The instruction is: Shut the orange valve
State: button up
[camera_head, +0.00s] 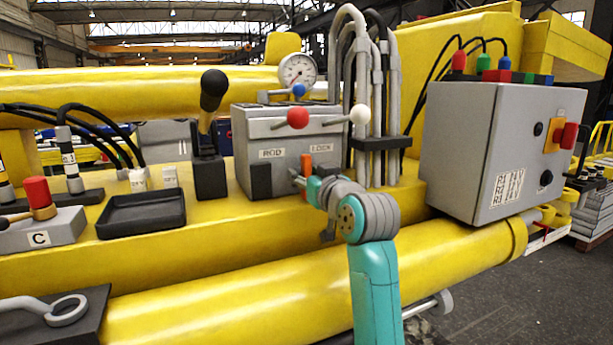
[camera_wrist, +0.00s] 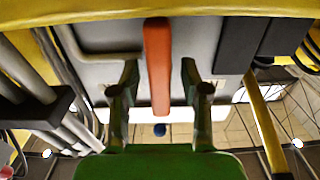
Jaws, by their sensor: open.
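In the wrist view the orange handle (camera_wrist: 157,60) runs lengthwise down the middle of the picture. My gripper (camera_head: 302,183) is at the front of this block, by the handle. In the wrist view my gripper (camera_wrist: 160,76) is open, with one finger on each side of the handle and a visible gap to both.
Grey pipes (camera_head: 361,120) rise just right of the block. Red (camera_head: 298,118) and white (camera_head: 360,115) knobbed levers stick out above. A black-handled lever (camera_head: 211,120) and black tray (camera_head: 142,213) stand left. A grey control box (camera_head: 470,150) is at right. A yellow cylinder (camera_head: 220,295) runs below.

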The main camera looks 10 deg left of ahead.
grip_shut()
jog(key=shift+m, duration=0.3)
jog(key=m, duration=0.3)
jog(key=shift+w+d+m, duration=0.1)
jog(key=shift+m, duration=0.3)
jog(key=m, duration=0.4)
jog(key=shift+d+f+m, duration=0.1)
jog(key=shift+f+m, duration=0.05)
jog(key=shift+m, duration=0.15)
jog(key=m, duration=0.4)
jog(key=shift+f, duration=0.1)
jog(key=shift+w+f+m, duration=0.1)
jog(key=shift+m, duration=2.3)
